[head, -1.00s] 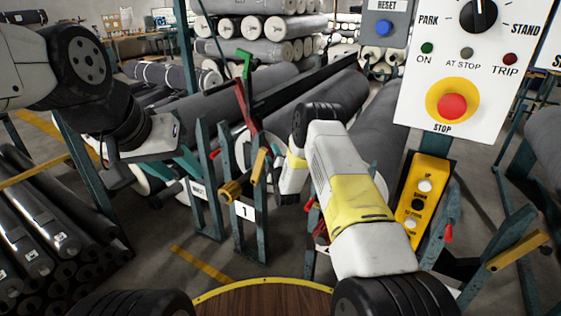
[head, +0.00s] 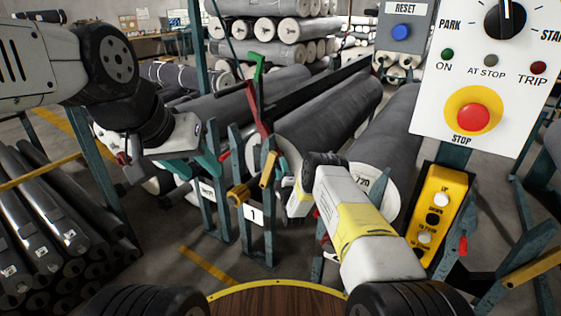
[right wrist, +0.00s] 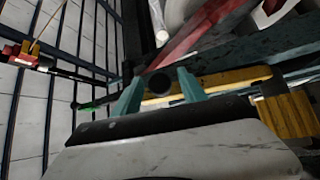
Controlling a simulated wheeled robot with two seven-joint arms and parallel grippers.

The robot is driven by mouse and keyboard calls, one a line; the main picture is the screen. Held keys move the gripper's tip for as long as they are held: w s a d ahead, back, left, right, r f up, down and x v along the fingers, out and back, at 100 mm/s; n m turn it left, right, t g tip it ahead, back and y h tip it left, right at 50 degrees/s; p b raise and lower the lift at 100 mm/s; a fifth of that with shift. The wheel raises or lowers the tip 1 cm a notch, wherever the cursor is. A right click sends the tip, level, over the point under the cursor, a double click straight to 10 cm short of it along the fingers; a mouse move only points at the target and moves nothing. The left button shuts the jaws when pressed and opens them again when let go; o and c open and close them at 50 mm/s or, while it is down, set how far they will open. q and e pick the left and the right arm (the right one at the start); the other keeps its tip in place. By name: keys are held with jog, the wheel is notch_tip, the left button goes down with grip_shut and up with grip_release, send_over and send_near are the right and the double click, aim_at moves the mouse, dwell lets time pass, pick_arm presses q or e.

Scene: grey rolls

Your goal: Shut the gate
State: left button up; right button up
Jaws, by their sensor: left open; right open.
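A blue-green upright frame (head: 270,235) with a number 1 plate (head: 254,214) stands in front of the grey rolls; I cannot tell which of its parts is the gate. A yellow handle (head: 268,170) and a yellow knob (head: 238,194) are on it. A red bar (head: 257,108) with a green end (head: 258,68) rises behind. My right gripper (head: 281,166) is just right of the yellow handle. In the right wrist view its open fingers (right wrist: 160,90) are in front of a yellow bar (right wrist: 225,78); contact is unclear. My left gripper (head: 194,168) is open, left of the frame.
A white control panel (head: 488,100) with a red stop button (head: 473,117) hangs at the right, above a yellow button box (head: 434,215). Large grey rolls (head: 325,115) lie behind the frame. Stacked dark rolls (head: 50,235) are at the left. Some floor (head: 170,225) is clear.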

jog(key=shift+w, duration=0.3)
grip_shut()
dwell(1.3)
